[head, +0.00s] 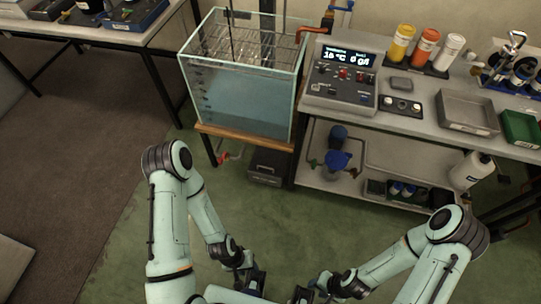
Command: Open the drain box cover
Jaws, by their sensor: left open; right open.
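A dark box (265,167) with a small pale label on its front stands on the floor under the right part of the glass tank; it looks like the drain box. Its top is partly hidden by the tank's wooden stand, and its cover looks closed. My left gripper (255,284) is at the bottom middle, open and empty, well in front of the box. My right gripper (303,295) is just right of it, open and empty, partly cut by the frame edge. Neither gripper touches the box.
The water-filled glass tank (240,105) stands on a wooden-topped stand (243,137). A red-handled valve (228,157) sits below it, left of the box. A bench (425,125) with a control panel (340,77) stands to the right. The green floor (225,200) ahead is clear.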

